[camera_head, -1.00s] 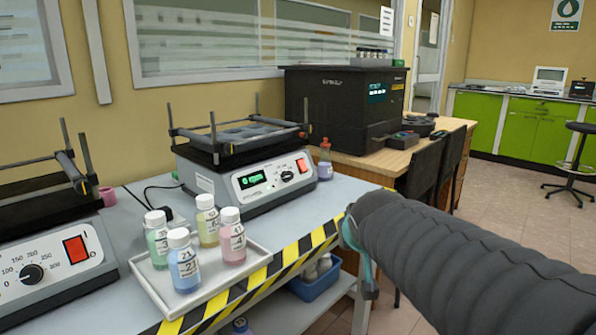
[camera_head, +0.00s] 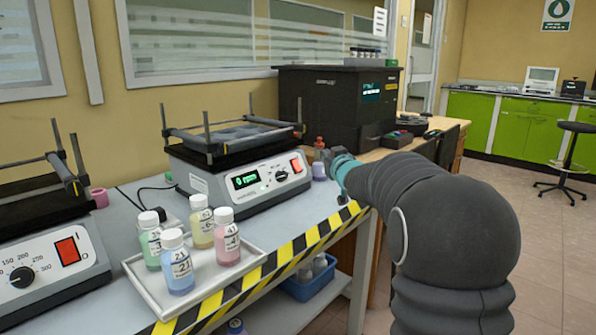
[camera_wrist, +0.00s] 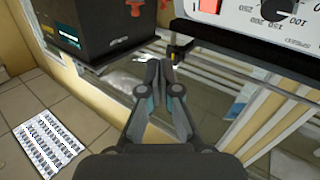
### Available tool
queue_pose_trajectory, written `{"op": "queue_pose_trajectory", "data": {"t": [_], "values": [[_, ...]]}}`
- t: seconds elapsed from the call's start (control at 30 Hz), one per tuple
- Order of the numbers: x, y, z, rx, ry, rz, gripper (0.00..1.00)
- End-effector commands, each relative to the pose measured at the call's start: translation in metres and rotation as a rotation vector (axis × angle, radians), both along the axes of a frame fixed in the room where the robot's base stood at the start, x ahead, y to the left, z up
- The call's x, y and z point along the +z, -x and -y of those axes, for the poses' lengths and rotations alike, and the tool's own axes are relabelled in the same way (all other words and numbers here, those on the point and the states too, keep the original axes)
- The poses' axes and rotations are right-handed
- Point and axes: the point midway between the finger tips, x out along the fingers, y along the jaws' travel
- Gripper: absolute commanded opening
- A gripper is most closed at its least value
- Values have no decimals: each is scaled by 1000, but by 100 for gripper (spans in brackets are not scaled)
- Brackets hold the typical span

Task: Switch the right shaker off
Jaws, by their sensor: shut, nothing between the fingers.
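The right shaker (camera_head: 240,165) stands on the grey bench, with a dark platform and upright posts on top. Its front panel has a lit display (camera_head: 245,179) reading 0 rpm, a black knob (camera_head: 281,175) and a red rocker switch (camera_head: 296,165). In the wrist view its panel appears upside down at the top right, with the red switch (camera_wrist: 238,6) at the picture's edge. My gripper (camera_head: 328,155) is just right of the shaker's front right corner, apart from the switch. In the wrist view my gripper (camera_wrist: 164,60) is shut and empty.
A white tray (camera_head: 150,290) with several capped bottles sits in front of the shaker. Another shaker (camera_head: 50,265) stands at the left. A red-capped bottle (camera_head: 319,168) is close beside my gripper. A large black instrument (camera_head: 325,105) stands behind on a wooden table.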

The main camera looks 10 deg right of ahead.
Motion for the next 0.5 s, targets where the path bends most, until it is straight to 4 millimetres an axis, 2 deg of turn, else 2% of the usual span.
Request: {"op": "queue_pose_trajectory", "data": {"t": [0.13, 0.5], "values": [[-2, -8, 1, 20, 1, 19, 0], [-2, -9, 0, 22, 1, 21, 0]]}}
